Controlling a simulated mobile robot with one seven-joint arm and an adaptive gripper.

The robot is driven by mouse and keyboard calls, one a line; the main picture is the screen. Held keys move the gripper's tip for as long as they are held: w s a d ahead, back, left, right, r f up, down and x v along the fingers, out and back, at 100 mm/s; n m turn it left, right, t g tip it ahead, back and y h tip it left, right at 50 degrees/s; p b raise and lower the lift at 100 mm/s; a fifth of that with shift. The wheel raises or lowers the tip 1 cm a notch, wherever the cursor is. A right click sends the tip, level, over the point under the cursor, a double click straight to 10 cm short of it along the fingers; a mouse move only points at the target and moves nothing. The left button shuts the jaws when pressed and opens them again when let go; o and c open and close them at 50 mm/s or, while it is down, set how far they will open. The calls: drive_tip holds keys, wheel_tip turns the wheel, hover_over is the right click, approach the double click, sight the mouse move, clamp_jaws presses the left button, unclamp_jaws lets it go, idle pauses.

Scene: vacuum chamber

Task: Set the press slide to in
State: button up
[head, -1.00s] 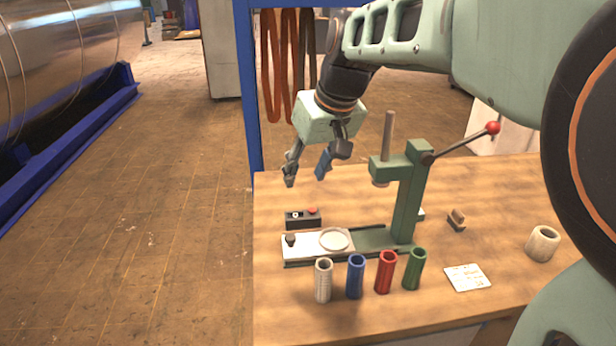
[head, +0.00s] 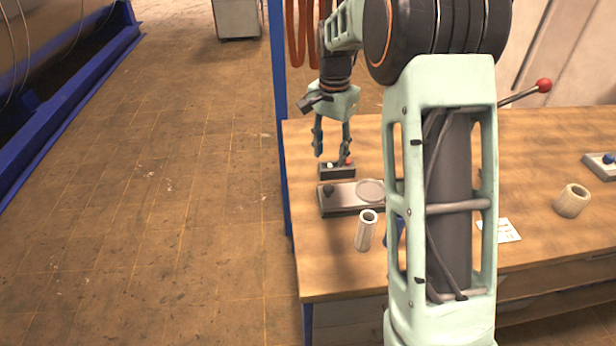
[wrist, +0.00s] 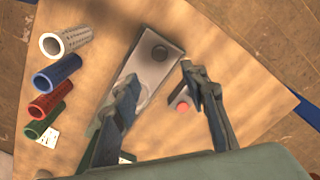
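The press slide (head: 345,196) is a pale plate with a dark round knob (head: 329,190) at its left end and a round dish (head: 370,190) on its right part. It sticks out to the left on the bench; the press body is hidden behind my arm in the head view. My gripper (head: 332,158) is open and empty, just behind the slide, above the small black button box (head: 337,172). In the wrist view, the slide (wrist: 148,77) and its knob (wrist: 160,53) lie between and beyond my fingers (wrist: 160,95). The red button (wrist: 183,107) shows near the right finger.
A white tube (head: 366,231) stands in front of the slide. Blue (wrist: 57,72), red (wrist: 50,101) and green (wrist: 45,120) tubes stand beside it. The press lever's red ball (head: 544,85) is at the right, with a beige cylinder (head: 572,201) on the bench.

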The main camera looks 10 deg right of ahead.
sight(329, 188)
drive_tip(key=shift+m, duration=0.4)
wheel_tip(329, 188, down, 12)
drive_tip(key=shift+w+d+r+p, duration=0.1)
drive_tip(key=shift+r+p, duration=0.15)
drive_tip(key=shift+p, duration=0.15)
drive_tip(key=shift+c, duration=0.4)
clamp_jaws()
